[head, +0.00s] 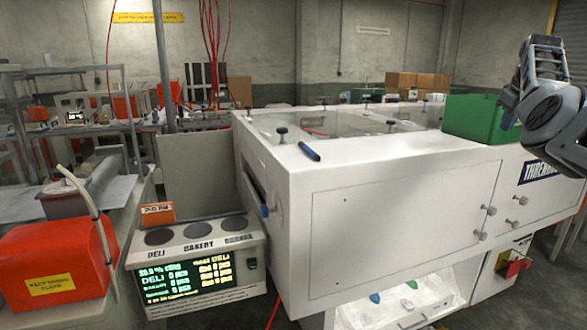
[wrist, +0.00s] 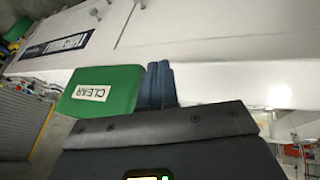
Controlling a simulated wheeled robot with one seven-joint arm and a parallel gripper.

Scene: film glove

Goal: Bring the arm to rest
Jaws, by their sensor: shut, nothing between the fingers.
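My arm is folded at the right edge of the head view, in front of the right end of a white machine (head: 400,215). My gripper (wrist: 160,68) shows in the wrist view with its dark blue fingers together and nothing between them. In the head view I cannot make out the fingertips. A green bin (head: 470,118) stands on the machine's top near my arm. In the wrist view the green bin (wrist: 88,90), with a label reading CLEAR, appears just left of the fingers; I cannot tell how far apart they are.
A blue pen-like object (head: 309,151) lies on the machine's top near its front edge. A panel with a green-text display (head: 195,280) and a red box (head: 50,260) stand at the left. Cardboard boxes (head: 415,82) are behind. Grey floor shows at the right.

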